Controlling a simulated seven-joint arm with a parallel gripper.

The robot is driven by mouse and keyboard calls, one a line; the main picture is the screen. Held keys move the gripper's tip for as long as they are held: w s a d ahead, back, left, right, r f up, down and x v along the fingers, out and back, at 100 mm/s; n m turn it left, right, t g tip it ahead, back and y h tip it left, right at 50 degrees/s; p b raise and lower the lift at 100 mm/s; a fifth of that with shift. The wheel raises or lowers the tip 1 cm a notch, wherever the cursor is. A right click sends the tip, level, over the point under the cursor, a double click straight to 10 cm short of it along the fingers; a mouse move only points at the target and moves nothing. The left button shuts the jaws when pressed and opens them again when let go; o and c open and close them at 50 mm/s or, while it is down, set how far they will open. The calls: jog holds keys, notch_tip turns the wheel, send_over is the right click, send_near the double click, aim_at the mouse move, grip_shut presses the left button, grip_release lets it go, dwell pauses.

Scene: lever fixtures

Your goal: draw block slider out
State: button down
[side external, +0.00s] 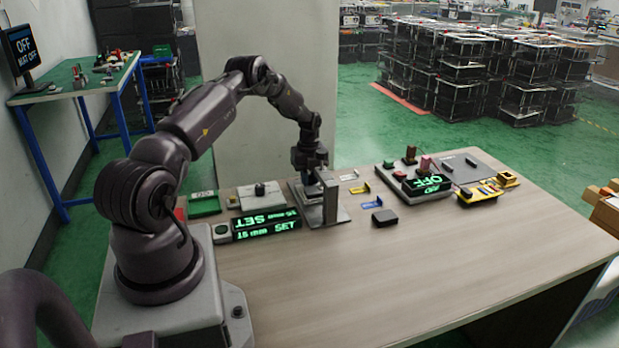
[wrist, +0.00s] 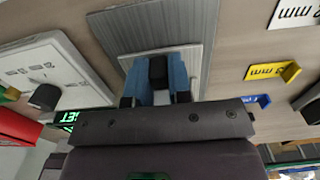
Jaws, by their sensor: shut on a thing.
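The block slider (side external: 331,206) is a grey metal fixture with a flat base plate and an upright plate, standing on the wooden table in the side view. Its ridged grey plate (wrist: 165,25) fills the upper middle of the wrist view. My gripper (side external: 314,186) is down at the fixture, beside the upright. In the wrist view my gripper (wrist: 158,78) has its two blue fingers closed on a dark block (wrist: 158,69) over the plate. The fingers and the upright partly hide the block in the side view, so its place along the slide is hard to tell.
A dial box (side external: 260,195) and green SET displays (side external: 266,226) are left of the fixture. Yellow (side external: 360,188) and blue (side external: 372,204) clips and a black box (side external: 385,217) lie right. An OFF panel (side external: 415,185) stands farther right. The table's front is clear.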

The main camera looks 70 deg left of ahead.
jog(key=shift+a, duration=2.05)
jog(key=c, duration=1)
grip_release()
jog(key=shift+c, duration=0.2)
jog(key=shift+r, duration=0.15)
notch_tip(320, 180, up, 13)
